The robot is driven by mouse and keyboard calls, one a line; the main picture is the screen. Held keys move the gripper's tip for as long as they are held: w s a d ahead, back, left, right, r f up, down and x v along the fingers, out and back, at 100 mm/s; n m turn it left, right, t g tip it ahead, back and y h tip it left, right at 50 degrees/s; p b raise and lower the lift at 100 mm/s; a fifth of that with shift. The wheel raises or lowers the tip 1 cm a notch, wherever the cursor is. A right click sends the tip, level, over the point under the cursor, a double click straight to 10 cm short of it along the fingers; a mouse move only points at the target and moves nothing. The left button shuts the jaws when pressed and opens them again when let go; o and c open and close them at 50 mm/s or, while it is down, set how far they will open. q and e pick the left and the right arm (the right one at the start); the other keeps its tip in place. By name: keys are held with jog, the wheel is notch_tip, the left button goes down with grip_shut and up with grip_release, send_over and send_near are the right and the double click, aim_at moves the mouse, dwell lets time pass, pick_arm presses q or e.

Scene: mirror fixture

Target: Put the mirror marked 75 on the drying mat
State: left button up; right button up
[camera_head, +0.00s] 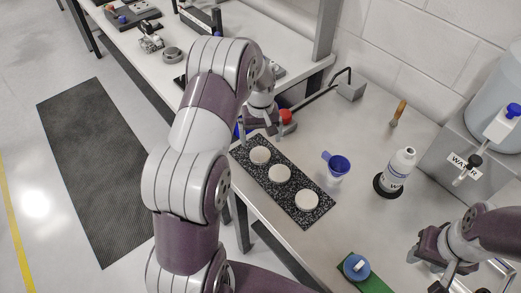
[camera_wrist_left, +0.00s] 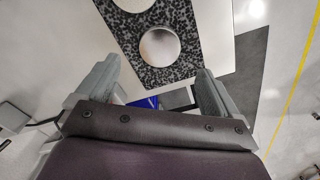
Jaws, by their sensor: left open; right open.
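Three round pale discs, likely the mirrors, lie in a row on a dark speckled slab (camera_head: 288,205): a far disc (camera_head: 260,155), a middle disc (camera_head: 280,174) and a near disc (camera_head: 307,201). No number is legible, so I cannot tell which is 75. My left gripper (camera_head: 261,130) is open and empty by the slab's far end. In the left wrist view its fingers (camera_wrist_left: 155,77) are apart, with a shiny disc (camera_wrist_left: 160,46) beyond them. My right gripper (camera_head: 427,272) is open at the lower right. Which surface is the drying mat is unclear.
A green mat (camera_head: 376,286) with a blue round item (camera_head: 356,267) lies at the front edge. My left arm crosses the middle.

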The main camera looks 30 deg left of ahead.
pick_arm(q)
notch_tip(320, 180, up, 4)
jog(key=s+d+r+m, duration=0.1)
jog(key=s+d+m, duration=0.2)
jog(key=s, duration=0.6)
jog(key=s+d+r+m+t, duration=0.1)
jog(key=s+d+r+m, duration=0.1)
jog(key=s+d+m, duration=0.2)
jog(key=s+d, duration=0.3)
jog(key=s, duration=0.3)
jog(key=shift+d, duration=0.25)
